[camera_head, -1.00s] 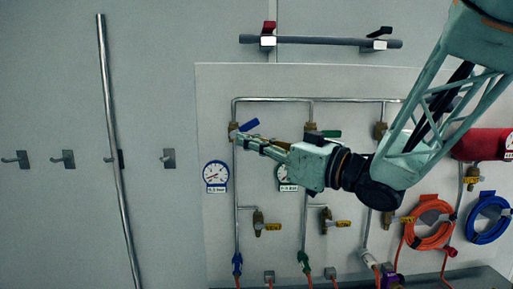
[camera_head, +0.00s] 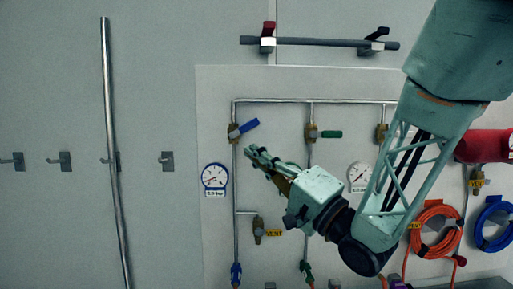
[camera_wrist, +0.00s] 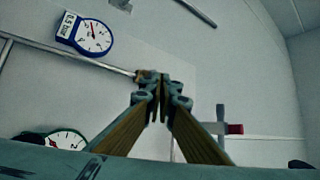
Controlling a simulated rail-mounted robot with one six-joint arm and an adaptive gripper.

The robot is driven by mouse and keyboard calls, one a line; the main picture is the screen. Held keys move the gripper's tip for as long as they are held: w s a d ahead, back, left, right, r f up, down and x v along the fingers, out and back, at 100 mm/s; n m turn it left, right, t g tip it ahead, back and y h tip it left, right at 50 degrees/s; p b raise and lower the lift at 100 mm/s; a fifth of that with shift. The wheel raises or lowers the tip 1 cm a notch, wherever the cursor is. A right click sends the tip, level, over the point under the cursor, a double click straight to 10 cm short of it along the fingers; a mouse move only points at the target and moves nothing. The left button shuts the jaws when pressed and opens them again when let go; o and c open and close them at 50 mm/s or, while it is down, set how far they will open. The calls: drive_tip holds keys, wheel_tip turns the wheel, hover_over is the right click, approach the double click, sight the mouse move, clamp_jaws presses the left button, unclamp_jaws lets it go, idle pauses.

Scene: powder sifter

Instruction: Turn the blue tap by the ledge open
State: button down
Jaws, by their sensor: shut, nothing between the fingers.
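The tap with a blue lever handle (camera_head: 249,125) sits on the upper left vertical pipe of the wall panel. Its brass body (camera_head: 234,131) is on the pipe and the lever slants up and to the right. My gripper (camera_head: 250,151) is shut and empty. In the head view its tips appear just below the blue lever and right of the pipe; I cannot tell whether they touch anything. In the wrist view the closed fingertips (camera_wrist: 161,80) cover part of a brass fitting on a pipe. The lever is not clearly visible there.
A blue-rimmed gauge (camera_head: 214,178) is left of my gripper, and a green-handled tap (camera_head: 331,134) is to its right. A yellow-tagged vent valve (camera_head: 258,230) and a blue fitting (camera_head: 236,272) are lower. Orange (camera_head: 432,246) and blue hose coils hang at right.

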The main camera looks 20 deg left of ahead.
drive_tip(key=w+d+f+m+t+h+b, duration=0.1)
drive_tip(key=d+f+m+t+b, duration=0.5)
drive_tip(key=m, duration=1.1)
drive_tip(key=shift+f+t+h, duration=0.35)
drive_tip(key=shift+t+h, duration=0.05)
drive_tip(key=shift+t, duration=0.2)
drive_tip(key=shift+r, duration=0.1)
approach(244, 129)
drive_tip(key=w+a+r, duration=0.1)
drive_tip(key=w+r, duration=0.2)
drive_tip(key=w, duration=0.2)
drive_tip(key=shift+a+r+b, duration=0.3)
drive_tip(key=shift+r, duration=0.05)
drive_tip(key=shift+r+n+g, duration=0.15)
drive_tip(key=shift+n+g, duration=0.25)
drive_tip(key=shift+n, duration=0.1)
drive_tip(key=shift+d+n+g+y, duration=0.1)
drive_tip(key=shift+n+g+y, duration=0.2)
drive_tip(key=shift+n+p, duration=0.3)
